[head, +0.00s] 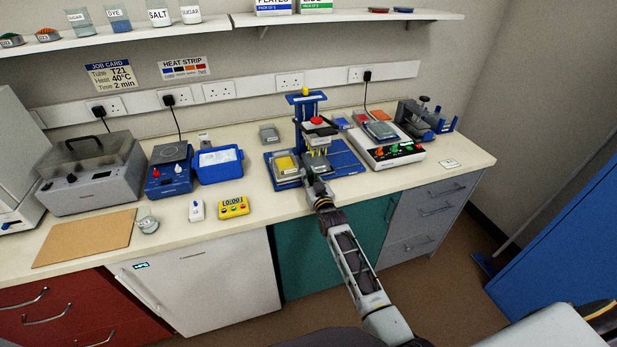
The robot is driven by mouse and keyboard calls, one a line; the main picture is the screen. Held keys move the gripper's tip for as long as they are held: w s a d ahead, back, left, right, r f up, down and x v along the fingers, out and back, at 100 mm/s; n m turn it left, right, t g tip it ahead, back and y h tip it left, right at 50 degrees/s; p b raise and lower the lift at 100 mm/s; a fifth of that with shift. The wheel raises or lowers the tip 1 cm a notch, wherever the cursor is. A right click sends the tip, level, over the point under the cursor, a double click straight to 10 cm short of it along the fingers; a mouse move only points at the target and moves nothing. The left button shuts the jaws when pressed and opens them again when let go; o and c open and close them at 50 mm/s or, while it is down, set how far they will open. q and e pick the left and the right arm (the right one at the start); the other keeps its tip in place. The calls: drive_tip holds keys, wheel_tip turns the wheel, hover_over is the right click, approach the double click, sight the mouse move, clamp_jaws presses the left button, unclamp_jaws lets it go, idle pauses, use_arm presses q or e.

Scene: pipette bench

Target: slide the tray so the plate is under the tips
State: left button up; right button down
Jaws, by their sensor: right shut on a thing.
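The blue pipette stand (306,110) stands at the back of the bench, with a red-topped head and several yellow tips (318,150) pointing down. Below it lies a blue tray (347,163). A yellow tip box (286,165) sits at its left, and a greyish plate (317,164) sits near the tips, partly hidden. I cannot tell whether the plate is exactly under the tips. My right gripper (317,186) is at the tray's front edge, shut on the tray; its fingertips are small and partly hidden. My left gripper is not in view.
A blue tub (219,166), a yellow timer (233,207) and a white bottle (196,210) stand left of the tray. A white device with a red display (385,148) stands close on the right. The bench front edge runs beneath my right arm.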

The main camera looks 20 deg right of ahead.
drive_tip(key=shift+a, duration=0.3)
drive_tip(key=shift+d+f, duration=0.1)
drive_tip(key=c, duration=1.7)
unclamp_jaws()
drive_tip(key=o, duration=0.4)
drive_tip(key=shift+a, duration=0.2)
drive_tip(key=shift+d, duration=0.2)
drive_tip(key=shift+s, duration=6)
drive_tip(key=shift+s+d, duration=0.1)
